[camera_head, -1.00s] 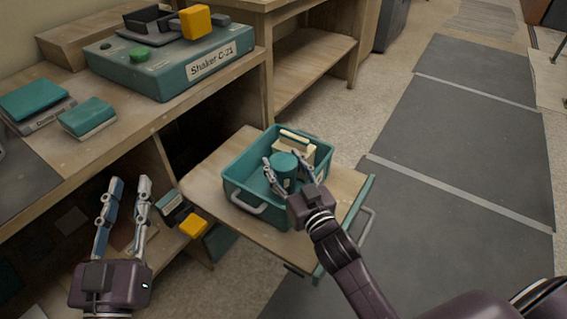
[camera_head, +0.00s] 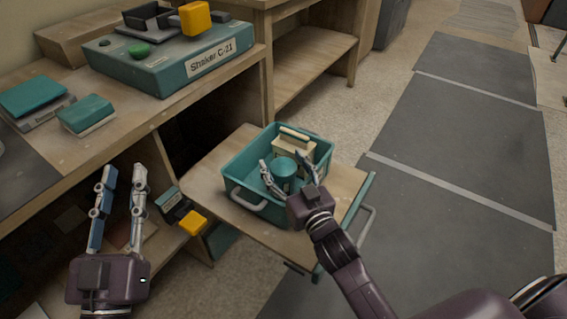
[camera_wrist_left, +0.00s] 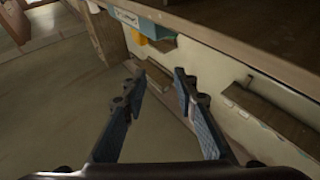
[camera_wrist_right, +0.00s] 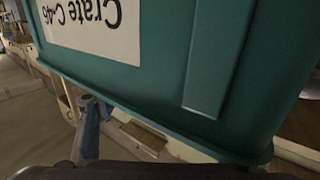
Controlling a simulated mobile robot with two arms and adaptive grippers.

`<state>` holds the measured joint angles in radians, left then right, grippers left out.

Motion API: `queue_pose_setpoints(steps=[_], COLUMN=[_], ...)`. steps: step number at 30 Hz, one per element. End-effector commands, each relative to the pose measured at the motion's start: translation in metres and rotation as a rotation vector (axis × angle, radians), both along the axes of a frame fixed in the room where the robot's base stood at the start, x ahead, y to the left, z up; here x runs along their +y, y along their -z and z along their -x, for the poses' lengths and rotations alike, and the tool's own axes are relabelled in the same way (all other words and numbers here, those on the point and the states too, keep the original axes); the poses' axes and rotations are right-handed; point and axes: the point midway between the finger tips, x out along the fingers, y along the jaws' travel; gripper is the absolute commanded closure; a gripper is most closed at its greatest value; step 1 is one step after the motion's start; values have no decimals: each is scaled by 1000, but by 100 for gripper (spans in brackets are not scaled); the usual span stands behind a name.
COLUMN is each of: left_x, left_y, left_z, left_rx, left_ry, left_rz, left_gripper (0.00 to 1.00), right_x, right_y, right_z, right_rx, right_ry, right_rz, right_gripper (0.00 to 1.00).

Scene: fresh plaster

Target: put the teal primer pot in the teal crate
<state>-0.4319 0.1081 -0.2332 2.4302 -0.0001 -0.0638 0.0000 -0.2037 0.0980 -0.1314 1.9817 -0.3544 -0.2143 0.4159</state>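The teal crate (camera_head: 233,188) stands on a pulled-out wooden board in the head view. The teal primer pot (camera_head: 284,169) is inside it, upright as far as I can see; its base is hidden by the crate wall and gripper. My right gripper (camera_head: 290,163) reaches over the crate's near side, with its fingers spread on either side of the pot and a gap showing on the right. The right wrist view shows mostly a teal wall labelled Crate C-46 (camera_wrist_right: 210,60). My left gripper (camera_head: 122,172) is open and empty beside the bench; it also shows in the left wrist view (camera_wrist_left: 158,75).
A cream box with a handle (camera_head: 291,143) is also in the crate. The pull-out board (camera_head: 225,152) has bare room to the left. A teal shaker (camera_head: 165,70) and teal boxes (camera_head: 87,115) sit on the bench. A yellow item (camera_head: 193,222) is near my left gripper.

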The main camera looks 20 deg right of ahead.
Motion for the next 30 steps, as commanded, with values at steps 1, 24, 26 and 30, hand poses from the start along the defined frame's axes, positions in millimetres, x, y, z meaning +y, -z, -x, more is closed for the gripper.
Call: queue_pose_setpoints(steps=[1, 24, 26, 30], left_x=[0, 9, 10, 14], left_y=[0, 77, 87, 107], left_z=[0, -9, -8, -5], left_rx=[1, 349, 392, 478], left_ry=[0, -24, -27, -32], left_rz=[0, -91, -102, -125], left_gripper=[73, 73, 73, 73], right_x=[0, -4, -5, -7], right_y=[0, -12, -12, -13], right_z=[0, 58, 69, 92], right_rx=[0, 5, 4, 3], right_ry=[0, 1, 1, 1], right_rz=[0, -1, -2, -2], right_gripper=[34, 34, 34, 34])
